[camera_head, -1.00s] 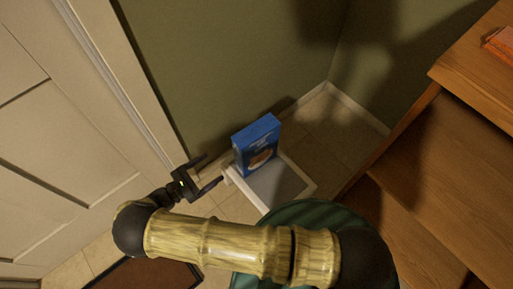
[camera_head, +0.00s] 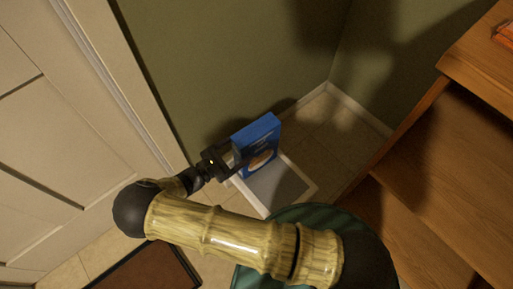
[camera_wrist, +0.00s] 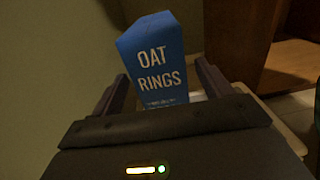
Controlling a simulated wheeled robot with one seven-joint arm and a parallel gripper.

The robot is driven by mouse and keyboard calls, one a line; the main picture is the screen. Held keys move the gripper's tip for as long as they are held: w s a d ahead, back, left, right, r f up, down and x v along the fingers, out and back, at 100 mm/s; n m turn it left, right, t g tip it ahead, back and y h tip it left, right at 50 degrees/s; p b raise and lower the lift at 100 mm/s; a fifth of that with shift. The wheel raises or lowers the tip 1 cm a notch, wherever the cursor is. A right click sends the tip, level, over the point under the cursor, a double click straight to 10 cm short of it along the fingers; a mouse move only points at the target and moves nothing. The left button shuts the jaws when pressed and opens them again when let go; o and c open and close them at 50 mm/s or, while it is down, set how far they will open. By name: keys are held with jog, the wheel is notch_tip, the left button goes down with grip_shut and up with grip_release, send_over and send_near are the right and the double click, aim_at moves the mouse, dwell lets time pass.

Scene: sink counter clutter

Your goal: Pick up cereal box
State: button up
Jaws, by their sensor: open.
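The cereal box (camera_head: 259,143) is blue and stands upright on a white-framed grey surface (camera_head: 278,186) by the green wall. In the wrist view the box (camera_wrist: 155,62) shows its narrow side with the words OAT RINGS. My gripper (camera_head: 231,156) is at the left edge of the box in the head view, with its fingers toward it. In the wrist view my gripper (camera_wrist: 165,88) is open, one finger on each side of the box. The fingertips partly hide the box's left edge in the head view, and I cannot tell whether they touch it.
A white panelled door (camera_head: 65,125) is at the left. A wooden cabinet (camera_head: 455,150) is at the right, with an orange item (camera_head: 505,36) on top. A dark-bordered mat (camera_head: 150,268) lies on the tiled floor at the bottom. Bare floor tiles lie right of the box.

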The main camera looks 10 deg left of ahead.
jog(key=shift+w+d+f+b, duration=0.2)
jog(key=shift+w+d+b, duration=0.15)
jog(key=shift+b, duration=0.05)
jog(key=b+x, duration=0.1)
jog(key=x, duration=0.3)
jog(key=shift+b, duration=0.4)
grip_shut()
notch_tip(320, 180, up, 10)
jog(key=p, duration=0.5)
jog(key=shift+w, duration=0.1)
dwell(0.3)
